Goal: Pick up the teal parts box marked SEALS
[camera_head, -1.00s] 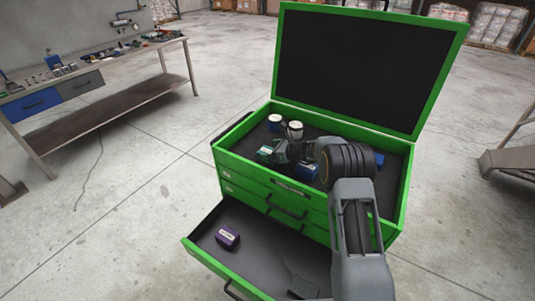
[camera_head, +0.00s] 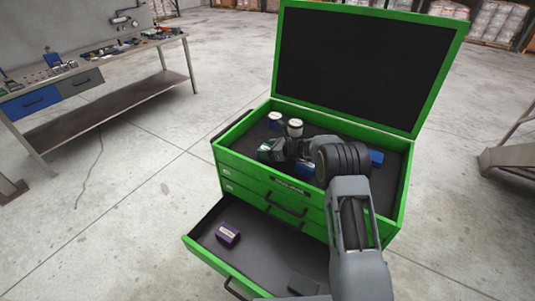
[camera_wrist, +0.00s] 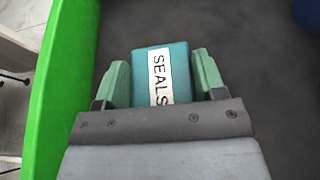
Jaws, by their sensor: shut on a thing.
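The teal parts box (camera_wrist: 179,62) carries a white label reading SEALS in the wrist view. My gripper (camera_wrist: 162,82) is shut on it, with one green finger against each side. In the head view my gripper (camera_head: 270,151) is inside the open top compartment of the green tool chest (camera_head: 258,178), near its front left. The box is small and mostly hidden there by the gripper. I cannot tell whether the box touches the compartment floor.
Two white-topped jars (camera_head: 295,128) stand behind my gripper. The chest's lid (camera_head: 365,65) is raised at the back. A lower drawer (camera_head: 262,250) is pulled out with a purple box (camera_head: 228,235) in it. A workbench (camera_head: 95,80) stands at left.

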